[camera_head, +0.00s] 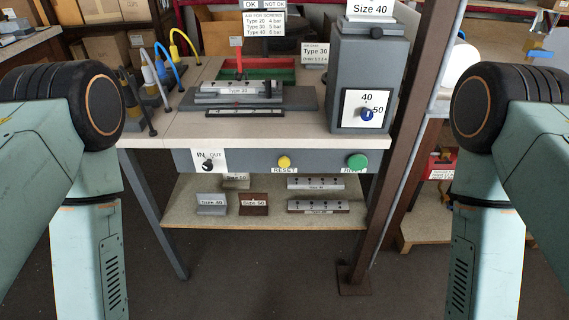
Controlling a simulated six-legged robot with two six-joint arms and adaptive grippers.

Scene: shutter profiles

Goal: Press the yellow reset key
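The yellow reset key (284,162) is a round button on the grey front panel (240,161) of the workbench, above a label reading RESET. A green round button (357,161) is to its right on the same panel. A black IN/OUT knob (208,164) on a white plate is to its left. Nothing covers the yellow key. My two arms stand at the left and right edges of the view, well apart from the panel. Neither gripper shows in this view.
On the bench (190,125) stand a metal fixture (290,98) labelled Type 30 and a grey box (360,75) with a 40/50 dial. Coloured hooked tools stand at the left. A brown post (405,140) rises at the bench's right. A lower shelf (185,213) holds several labelled blocks.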

